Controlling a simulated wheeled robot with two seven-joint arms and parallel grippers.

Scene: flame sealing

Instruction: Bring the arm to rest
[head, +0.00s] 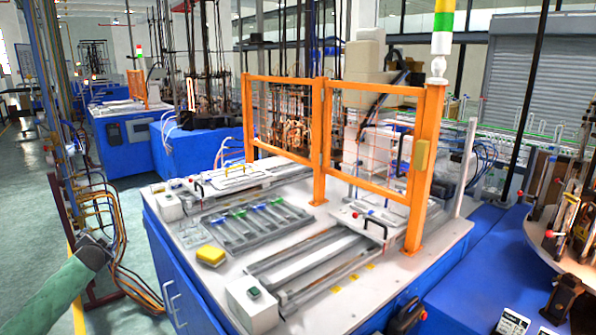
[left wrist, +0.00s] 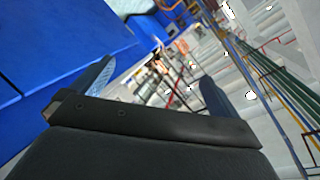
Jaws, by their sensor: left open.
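My left arm comes in at the lower left of the head view, with my left gripper (head: 94,250) at its end. The gripper is left of the white-topped workstation (head: 205,268), over the floor and apart from the workstation. In the left wrist view the two fingers of my left gripper (left wrist: 155,85) stand wide apart with nothing between them. The gripper is open and empty. My right gripper does not show in either view.
A grey tray (head: 238,243) with several green- and blue-topped pieces lies on the workstation, near a yellow block (head: 210,255). An orange guard frame (head: 319,140) stands behind. Cables and pipes (head: 105,205) rise close to my left gripper. Green floor (head: 25,215) is clear at the left.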

